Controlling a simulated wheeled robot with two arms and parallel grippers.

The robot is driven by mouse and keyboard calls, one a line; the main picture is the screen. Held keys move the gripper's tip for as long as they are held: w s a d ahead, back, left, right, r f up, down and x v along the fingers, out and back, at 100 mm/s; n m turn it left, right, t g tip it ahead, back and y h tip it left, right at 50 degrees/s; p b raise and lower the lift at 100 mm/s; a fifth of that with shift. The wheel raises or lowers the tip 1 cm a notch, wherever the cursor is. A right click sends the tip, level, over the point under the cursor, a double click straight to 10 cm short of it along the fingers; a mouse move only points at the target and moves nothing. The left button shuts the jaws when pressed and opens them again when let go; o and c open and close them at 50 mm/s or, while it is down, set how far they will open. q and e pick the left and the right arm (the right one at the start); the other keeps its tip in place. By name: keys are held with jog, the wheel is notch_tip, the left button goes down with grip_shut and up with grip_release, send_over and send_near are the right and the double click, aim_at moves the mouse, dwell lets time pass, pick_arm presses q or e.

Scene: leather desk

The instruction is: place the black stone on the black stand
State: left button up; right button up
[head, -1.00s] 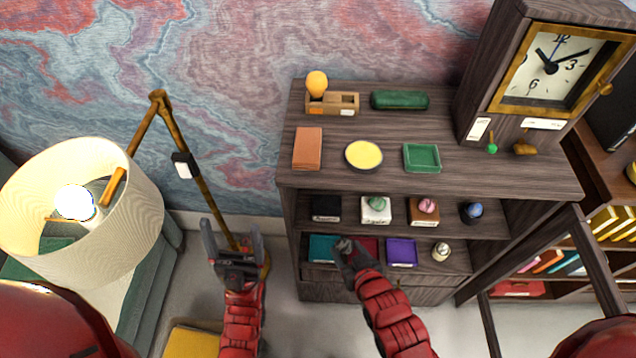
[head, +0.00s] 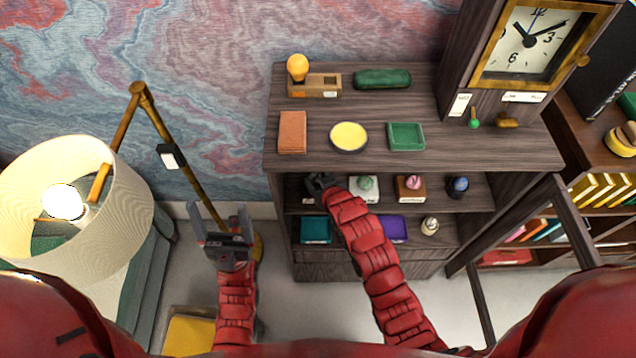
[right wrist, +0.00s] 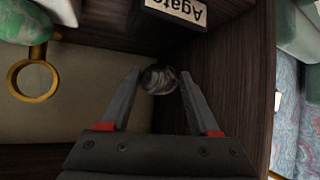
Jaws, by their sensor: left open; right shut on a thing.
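The black stone (right wrist: 158,79), dark with grey streaks, is between the fingertips of my right gripper (right wrist: 157,80) in the right wrist view. My right gripper (head: 320,183) is shut on it, at the left end of the middle shelf in the head view. The black stand (right wrist: 150,22) is a dark block with a white "Agate" label, just beyond the stone and apart from it in the wrist view. My gripper mostly covers the stand in the head view. My left gripper (head: 222,225) is open and empty, left of the shelf unit.
On the middle shelf, a white stand (head: 363,191) bears a green stone and a brown stand (head: 410,193) bears a pink stone. A blue stone (head: 458,186) is further right. Below are teal (head: 316,231) and purple (head: 393,230) mats. The shelf's side wall (right wrist: 238,85) is close to my right gripper.

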jog(key=shift+f+p, duration=0.3)
jog(key=shift+p, duration=0.1)
notch_tip(320, 180, down, 3)
jog(key=shift+r+p, duration=0.2)
jog(key=shift+p, duration=0.6)
jog(key=shift+f, duration=0.3)
jog(key=o, duration=1.4)
jog(key=shift+o, duration=0.2)
